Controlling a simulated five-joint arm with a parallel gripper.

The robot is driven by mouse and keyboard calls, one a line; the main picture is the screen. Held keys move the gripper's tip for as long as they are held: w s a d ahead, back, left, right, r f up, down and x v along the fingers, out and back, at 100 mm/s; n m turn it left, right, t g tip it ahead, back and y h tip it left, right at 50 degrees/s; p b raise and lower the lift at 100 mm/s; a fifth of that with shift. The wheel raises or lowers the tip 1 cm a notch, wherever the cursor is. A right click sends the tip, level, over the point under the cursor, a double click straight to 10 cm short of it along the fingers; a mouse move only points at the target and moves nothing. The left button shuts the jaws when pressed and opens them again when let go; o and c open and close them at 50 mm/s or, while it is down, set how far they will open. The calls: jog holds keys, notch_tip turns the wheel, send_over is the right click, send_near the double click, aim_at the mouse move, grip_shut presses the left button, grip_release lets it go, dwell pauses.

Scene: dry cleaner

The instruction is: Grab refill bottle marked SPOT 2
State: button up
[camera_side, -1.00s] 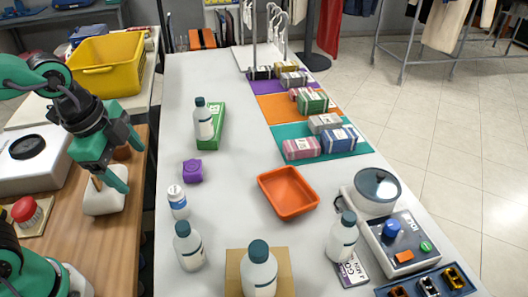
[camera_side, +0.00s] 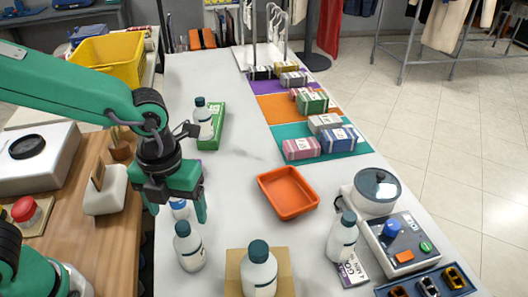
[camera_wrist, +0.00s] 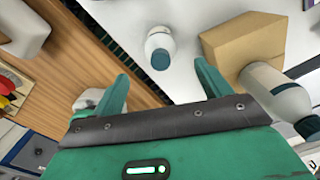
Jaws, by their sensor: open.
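Several white bottles with teal caps stand on the grey table, and I cannot read SPOT 2 on any. One bottle (camera_side: 190,250) is at the front left. Others are on a cardboard block (camera_side: 233,285), a front-centre bottle (camera_side: 259,276); by the green box, a back bottle (camera_side: 204,122); and beside the machine, a right bottle (camera_side: 341,240). My gripper (camera_side: 177,213) is open and empty, above and just behind the front-left bottle. In the wrist view, a teal-capped bottle (camera_wrist: 160,45) shows beyond the open fingertips.
An orange tray (camera_side: 288,207) sits mid-table. The machine (camera_side: 398,240) and a dark tray (camera_side: 440,285) are at the right. Packets lie on coloured mats (camera_side: 350,147) behind. A yellow basket (camera_side: 75,62) is at the back left. Bare table lies between the tray and the left bottles.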

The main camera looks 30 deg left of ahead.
aim_at(182, 226)
jog(key=shift+d+f+m, duration=0.15)
jog(key=shift+d+m, duration=0.05)
jog(key=shift+m, duration=0.2)
jog(key=shift+a+f, duration=0.1)
jog(key=shift+f, duration=3.8)
jog(key=shift+c, duration=0.3)
jog(key=c, duration=1.5)
jog(key=shift+r, duration=0.2)
